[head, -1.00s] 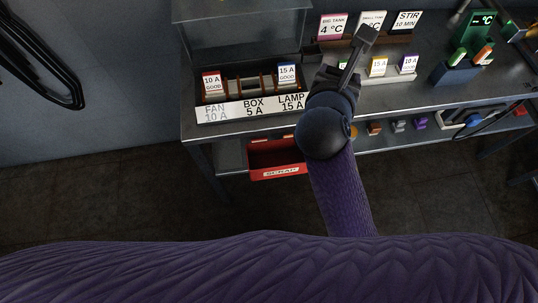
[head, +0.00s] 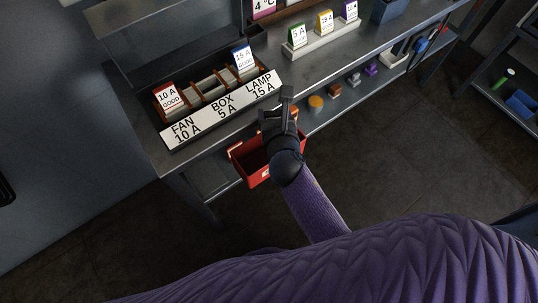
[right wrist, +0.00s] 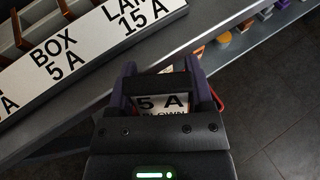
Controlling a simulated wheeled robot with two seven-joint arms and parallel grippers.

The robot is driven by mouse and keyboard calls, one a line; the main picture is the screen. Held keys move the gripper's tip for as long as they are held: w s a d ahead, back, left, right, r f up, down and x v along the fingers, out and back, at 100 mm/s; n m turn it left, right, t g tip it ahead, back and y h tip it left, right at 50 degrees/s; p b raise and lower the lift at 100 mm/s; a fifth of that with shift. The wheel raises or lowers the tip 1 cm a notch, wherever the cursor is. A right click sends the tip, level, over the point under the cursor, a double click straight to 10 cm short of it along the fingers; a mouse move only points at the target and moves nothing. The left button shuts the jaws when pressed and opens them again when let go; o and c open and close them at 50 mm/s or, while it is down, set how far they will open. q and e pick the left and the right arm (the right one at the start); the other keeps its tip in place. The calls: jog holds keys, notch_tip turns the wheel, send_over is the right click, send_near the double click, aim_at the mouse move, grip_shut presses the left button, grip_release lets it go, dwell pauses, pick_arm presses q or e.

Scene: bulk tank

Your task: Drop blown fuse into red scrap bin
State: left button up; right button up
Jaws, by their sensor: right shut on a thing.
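The blown fuse (right wrist: 163,104), a white tag reading "5 A" and "BLOWN", sits between the fingers of my right gripper (right wrist: 158,82) in the right wrist view. In the head view my right gripper (head: 283,105) is over the bench's front edge, just above the back right part of the red scrap bin (head: 241,163). The gripper and forearm cover the bin's right side. The fuse cannot be made out in the head view. My left gripper is not in view.
The fuse holder (head: 221,111) on the bench has a 10 A fuse (head: 168,97) at left and a 15 A fuse (head: 243,59) at right. A rack (head: 322,41) of spare fuses stands behind. Small coloured items lie on the lower shelf.

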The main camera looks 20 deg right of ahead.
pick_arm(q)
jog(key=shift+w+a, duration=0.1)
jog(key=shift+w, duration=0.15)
pick_arm(e)
jog(key=o, duration=1)
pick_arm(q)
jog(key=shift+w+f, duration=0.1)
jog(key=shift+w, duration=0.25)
pick_arm(e)
jog(key=shift+o, duration=1.3)
pick_arm(q)
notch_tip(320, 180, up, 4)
jog(key=p, duration=0.4)
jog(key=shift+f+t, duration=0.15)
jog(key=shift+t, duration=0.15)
pick_arm(e)
jog(key=v, duration=1)
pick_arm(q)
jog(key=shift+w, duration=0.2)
pick_arm(e)
jog(key=shift+f, duration=0.1)
